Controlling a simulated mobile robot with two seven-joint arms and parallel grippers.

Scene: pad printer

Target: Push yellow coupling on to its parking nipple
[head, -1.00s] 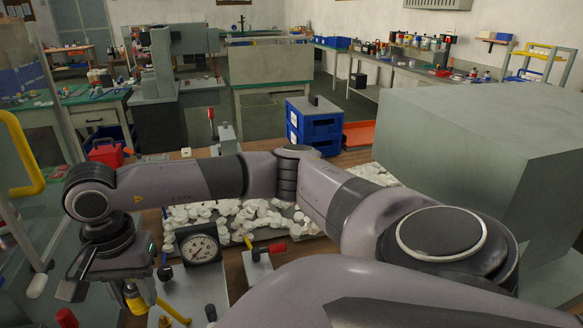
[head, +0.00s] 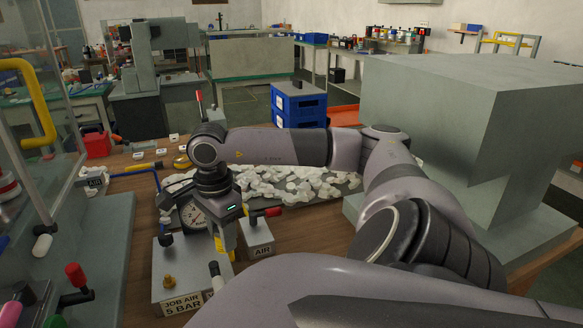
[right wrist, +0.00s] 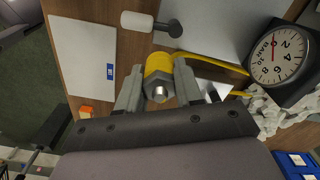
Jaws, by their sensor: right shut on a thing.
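My right gripper (head: 220,226) is shut on the yellow coupling (right wrist: 158,66), which shows between its two fingers in the right wrist view. A silvery, nut-like end of the coupling faces that camera. In the head view the gripper points down beside the pressure gauge (head: 194,214), and the yellow coupling (head: 229,240) is partly hidden by it. A brass nipple (head: 169,282) stands on the grey block labelled JOB AIR 5 BAR (head: 178,294), left of and nearer than the gripper. I cannot tell whether this is the parking nipple. My left gripper is not in view.
A white-handled lever (right wrist: 138,20) shows near the coupling. White pieces (head: 290,181) lie in a tray behind. A machine with a yellow handle (head: 35,110) stands at the left.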

